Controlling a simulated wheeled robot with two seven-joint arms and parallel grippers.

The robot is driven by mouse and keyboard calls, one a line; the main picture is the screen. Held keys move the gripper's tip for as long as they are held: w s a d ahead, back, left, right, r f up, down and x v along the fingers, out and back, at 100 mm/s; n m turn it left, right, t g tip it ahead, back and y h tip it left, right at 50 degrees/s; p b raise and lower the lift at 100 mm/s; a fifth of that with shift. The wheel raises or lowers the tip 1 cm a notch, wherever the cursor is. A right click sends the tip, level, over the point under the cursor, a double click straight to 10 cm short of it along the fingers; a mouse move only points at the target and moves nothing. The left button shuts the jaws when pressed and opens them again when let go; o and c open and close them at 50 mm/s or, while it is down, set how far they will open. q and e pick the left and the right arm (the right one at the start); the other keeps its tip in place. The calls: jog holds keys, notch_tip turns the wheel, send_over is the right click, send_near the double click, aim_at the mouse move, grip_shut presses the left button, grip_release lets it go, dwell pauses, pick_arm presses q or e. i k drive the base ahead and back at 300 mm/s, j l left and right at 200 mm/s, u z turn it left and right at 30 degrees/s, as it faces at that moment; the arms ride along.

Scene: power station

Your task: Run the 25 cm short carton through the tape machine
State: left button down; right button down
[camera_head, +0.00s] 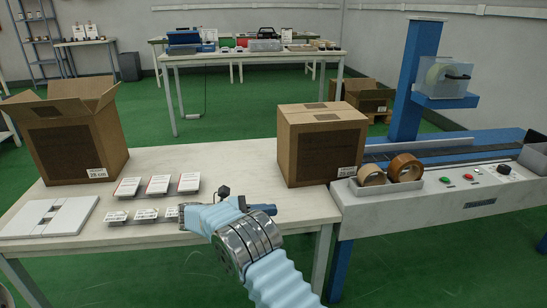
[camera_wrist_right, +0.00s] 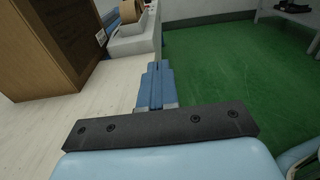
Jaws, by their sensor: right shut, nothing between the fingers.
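A closed brown carton (camera_head: 305,152) stands upright at the right end of the table, beside the tape machine; its side also shows in the wrist view (camera_wrist_right: 38,45). I cannot read which size it is. The tape machine (camera_head: 400,199) has a blue post (camera_head: 415,75), a taping head (camera_head: 444,78) and a dark conveyor bed. My right gripper (camera_head: 268,209) is in front of the carton, low by the table's front edge, apart from it. Its blue fingers (camera_wrist_right: 155,85) are shut and empty. My left gripper is out of view.
An open carton (camera_head: 75,145) stands at the table's left. Flat white sheets (camera_head: 45,219) and several small labelled stands (camera_head: 157,186) lie on the table (camera_head: 240,165). Tape rolls (camera_head: 403,168) and buttons (camera_head: 467,177) line the machine's front.

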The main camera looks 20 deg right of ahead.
aim_at(311, 155)
jog(key=i, duration=0.9)
